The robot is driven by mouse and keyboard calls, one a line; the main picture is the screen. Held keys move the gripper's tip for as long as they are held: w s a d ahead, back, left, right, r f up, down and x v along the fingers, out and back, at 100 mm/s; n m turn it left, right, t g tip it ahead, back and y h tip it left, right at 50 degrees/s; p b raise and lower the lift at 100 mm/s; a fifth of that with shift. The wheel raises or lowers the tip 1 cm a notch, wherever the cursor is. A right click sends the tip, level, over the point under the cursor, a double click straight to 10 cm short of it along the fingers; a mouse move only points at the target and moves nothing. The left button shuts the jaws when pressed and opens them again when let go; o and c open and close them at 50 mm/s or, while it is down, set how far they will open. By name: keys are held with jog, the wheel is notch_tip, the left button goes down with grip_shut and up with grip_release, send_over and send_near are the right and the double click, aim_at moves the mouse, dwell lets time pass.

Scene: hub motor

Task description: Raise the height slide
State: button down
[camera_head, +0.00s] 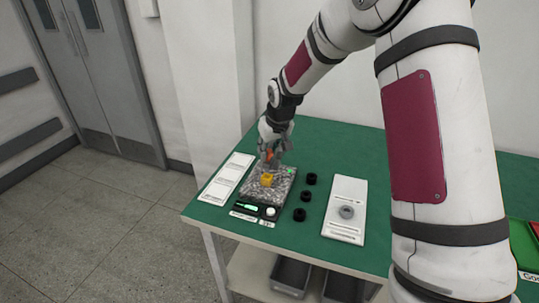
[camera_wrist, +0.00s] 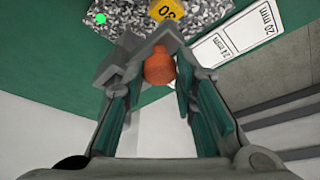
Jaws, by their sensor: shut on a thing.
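The orange knob (camera_wrist: 159,68), which looks like the handle of the height slide, is between my gripper's fingers in the wrist view. It also shows as a small orange spot in the head view (camera_head: 268,155). My gripper (camera_head: 271,146) points down over the back of the speckled stone base (camera_head: 263,190) and is shut on the knob. A grey bracket is beside the knob. A yellow block (camera_head: 267,180) marked 30 in the wrist view (camera_wrist: 166,12) sits on the stone base. My fingers and wrist hide most of the slide in the head view.
A white label card (camera_head: 227,178) lies left of the base. Black rings (camera_head: 311,179) stand to its right, then a white plate with a grey ring (camera_head: 346,212). A lit green display (camera_head: 247,206) is at the front. The green table (camera_head: 300,240) is clear in front.

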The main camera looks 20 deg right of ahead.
jog(key=c, duration=1.3)
grip_release()
jog(key=v, duration=1.2)
jog(key=shift+w, duration=0.1)
